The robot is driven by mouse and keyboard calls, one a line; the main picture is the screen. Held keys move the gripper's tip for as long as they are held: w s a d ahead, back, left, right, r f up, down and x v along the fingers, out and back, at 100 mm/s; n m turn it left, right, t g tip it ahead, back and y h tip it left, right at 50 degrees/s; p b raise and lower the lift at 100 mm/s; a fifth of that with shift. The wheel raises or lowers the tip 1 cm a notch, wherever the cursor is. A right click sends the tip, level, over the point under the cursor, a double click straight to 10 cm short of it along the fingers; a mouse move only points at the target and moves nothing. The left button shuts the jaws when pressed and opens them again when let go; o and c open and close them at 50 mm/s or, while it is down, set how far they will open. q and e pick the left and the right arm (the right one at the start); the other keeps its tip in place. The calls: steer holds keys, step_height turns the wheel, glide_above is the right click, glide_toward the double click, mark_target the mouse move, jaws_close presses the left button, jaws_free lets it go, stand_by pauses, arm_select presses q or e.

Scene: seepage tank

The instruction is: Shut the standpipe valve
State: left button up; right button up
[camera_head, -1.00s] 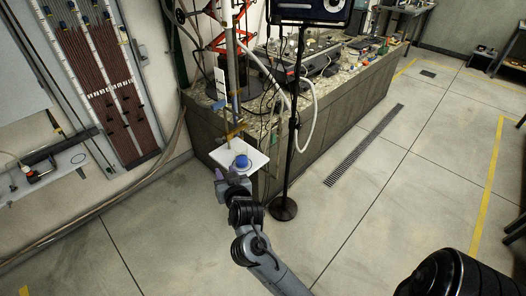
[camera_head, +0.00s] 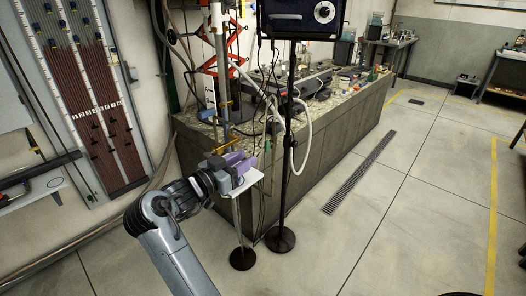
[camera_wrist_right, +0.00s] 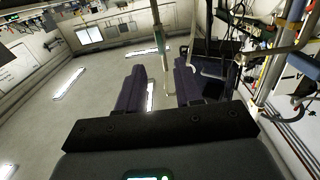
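A tall grey standpipe (camera_head: 220,62) rises at the near end of the stone-topped bench. It carries a small blue part and a brass-coloured clamp (camera_head: 225,147); I cannot tell which part is the valve. My right gripper (camera_head: 243,164) is in front of its lower part, over a small white plate (camera_head: 250,181). The gripper hides most of the plate and whatever is on it. In the right wrist view the two dark fingers (camera_wrist_right: 161,90) stand apart with nothing visible between them. An upright pole (camera_wrist_right: 160,42) shows beyond them. My left gripper is not in view.
A black stand (camera_head: 289,130) with a round base on the floor stands just right of the gripper. A white hose (camera_head: 306,130) and cables hang at the bench's near end. The bench (camera_head: 320,150) runs back right.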

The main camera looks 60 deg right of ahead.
mark_target(267, 146)
steer(key=s+d+b, duration=0.1)
steer(key=d, duration=0.7)
steer(key=shift+s+d+b, duration=0.2)
steer(key=shift+b, duration=0.15)
steer(key=shift+c, duration=0.4)
jaws_close()
